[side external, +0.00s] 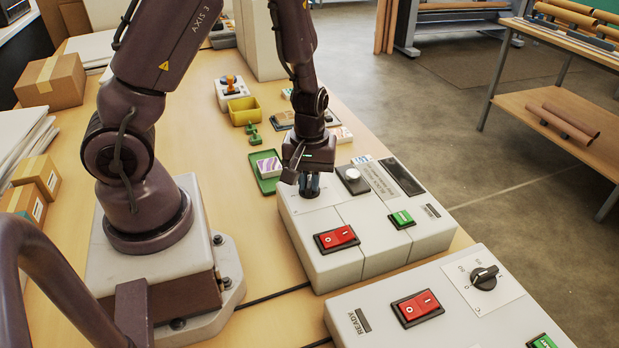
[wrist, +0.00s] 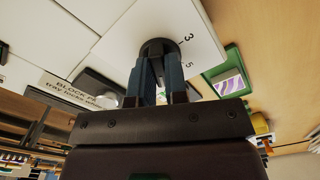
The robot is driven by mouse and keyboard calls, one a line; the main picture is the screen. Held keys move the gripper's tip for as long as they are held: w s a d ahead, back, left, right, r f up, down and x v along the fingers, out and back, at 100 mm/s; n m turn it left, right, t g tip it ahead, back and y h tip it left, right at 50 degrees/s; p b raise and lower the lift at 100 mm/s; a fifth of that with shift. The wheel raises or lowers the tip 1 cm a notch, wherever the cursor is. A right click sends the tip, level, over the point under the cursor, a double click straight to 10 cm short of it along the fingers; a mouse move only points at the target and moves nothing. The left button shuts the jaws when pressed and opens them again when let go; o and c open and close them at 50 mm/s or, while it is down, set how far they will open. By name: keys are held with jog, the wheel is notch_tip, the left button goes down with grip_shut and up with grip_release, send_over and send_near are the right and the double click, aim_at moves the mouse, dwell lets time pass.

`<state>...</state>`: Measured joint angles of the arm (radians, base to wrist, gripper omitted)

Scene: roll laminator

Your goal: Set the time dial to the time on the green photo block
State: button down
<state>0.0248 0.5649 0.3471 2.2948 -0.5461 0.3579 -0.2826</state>
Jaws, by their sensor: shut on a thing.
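The time dial (wrist: 158,46) is a dark round knob on a white plate with the numerals 3 and 5 beside it. My gripper (side external: 309,188) points down at the far left part of the grey machine (side external: 322,262). In the wrist view its fingers (wrist: 160,76) are shut on the dial, one on each side. The fingers hide much of the knob, and its pointer setting cannot be read. A block with a purple and white face (side external: 269,167) sits in a green tray (side external: 265,184) beside the machine. I cannot read a time on any block.
The machine has a red rocker switch (side external: 337,239), a green button (side external: 401,219) and a round silver knob (side external: 353,174). A second machine (side external: 450,310) stands in front. A yellow bin (side external: 243,110) and a green stamp-like piece (side external: 253,134) lie behind the tray.

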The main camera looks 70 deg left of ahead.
aim_at(307, 184)
dwell(0.5)
jog(key=c, duration=1.1)
grip_release()
jog(key=shift+c, duration=0.2)
notch_tip(307, 184, up, 13)
jog(key=shift+m, duration=0.3)
jog(key=s+d+r+m+t, duration=0.2)
jog(key=s+d+r+m, duration=0.2)
jog(key=r+m, duration=0.1)
jog(key=s+d+r+m+t, duration=0.3)
jog(key=r+m, duration=0.3)
jog(key=r, duration=0.2)
jog(key=shift+s+d+r+m+t, duration=0.25)
jog(key=shift+s+d+m+t, duration=0.05)
jog(key=shift+s+d, duration=0.5)
